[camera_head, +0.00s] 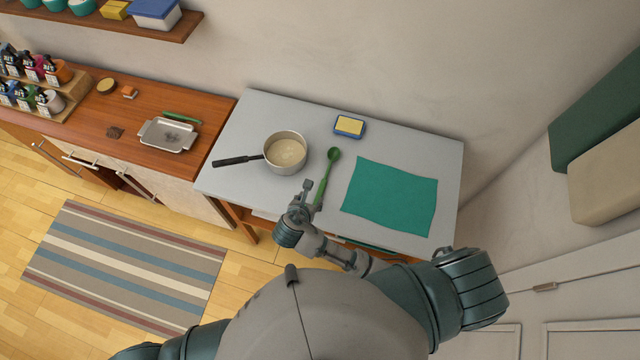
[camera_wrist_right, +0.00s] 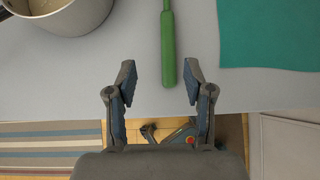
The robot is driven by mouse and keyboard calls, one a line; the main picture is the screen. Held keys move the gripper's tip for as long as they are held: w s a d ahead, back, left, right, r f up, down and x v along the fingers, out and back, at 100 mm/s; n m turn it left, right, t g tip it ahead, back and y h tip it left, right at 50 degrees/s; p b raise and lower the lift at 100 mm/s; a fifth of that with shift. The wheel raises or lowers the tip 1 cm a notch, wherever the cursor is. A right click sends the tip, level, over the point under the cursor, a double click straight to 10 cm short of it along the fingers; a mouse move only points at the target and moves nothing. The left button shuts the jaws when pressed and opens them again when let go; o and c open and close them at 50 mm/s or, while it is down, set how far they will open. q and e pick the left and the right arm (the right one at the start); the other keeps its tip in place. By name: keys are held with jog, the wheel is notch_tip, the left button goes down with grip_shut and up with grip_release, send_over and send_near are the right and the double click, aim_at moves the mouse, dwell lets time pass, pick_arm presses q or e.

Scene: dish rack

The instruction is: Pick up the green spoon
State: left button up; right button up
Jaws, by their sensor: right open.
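The green spoon (camera_head: 327,178) lies on the light grey table between the pot and the teal cloth, its bowl toward the wall and its handle toward me. My right gripper (camera_head: 306,187) is just left of the handle's near end in the head view. In the right wrist view the spoon handle (camera_wrist_right: 168,50) points down toward the gap between the open fingers of my right gripper (camera_wrist_right: 161,86). The handle's end is near the fingertips, and nothing is held. The spoon's bowl is outside the wrist view. My left gripper is not in view.
A pot (camera_head: 285,153) with a black handle stands left of the spoon. A teal cloth (camera_head: 391,197) lies to the right, and a sponge in a blue dish (camera_head: 349,126) sits behind. The grey table (camera_head: 240,135) is otherwise clear. A wooden counter (camera_head: 190,104) adjoins on the left.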

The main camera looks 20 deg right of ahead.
aim_at(322, 191)
jog(key=w+d+f, duration=0.2)
jog(key=d+f, duration=0.1)
jog(key=w+d+f, duration=0.1)
jog(key=shift+w+d+f, duration=0.1)
jog(key=shift+d+f, duration=0.15)
jog(key=shift+f, duration=0.15)
jog(key=shift+w+f+p, duration=0.25)
jog(key=shift+p, duration=0.05)
jog(key=shift+w+a+f, duration=0.15)
jog(key=shift+a, duration=0.3)
jog(key=shift+c, duration=1.2)
jog(key=shift+d, duration=0.3)
grip_shut()
jog(key=shift+d, duration=0.3)
jog(key=r, duration=0.6)
jog(key=a+r, duration=0.1)
jog(key=r, duration=0.2)
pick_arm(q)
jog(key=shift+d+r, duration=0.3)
pick_arm(e)
jog(key=shift+d+r, duration=0.35)
jog(key=shift+r, duration=0.15)
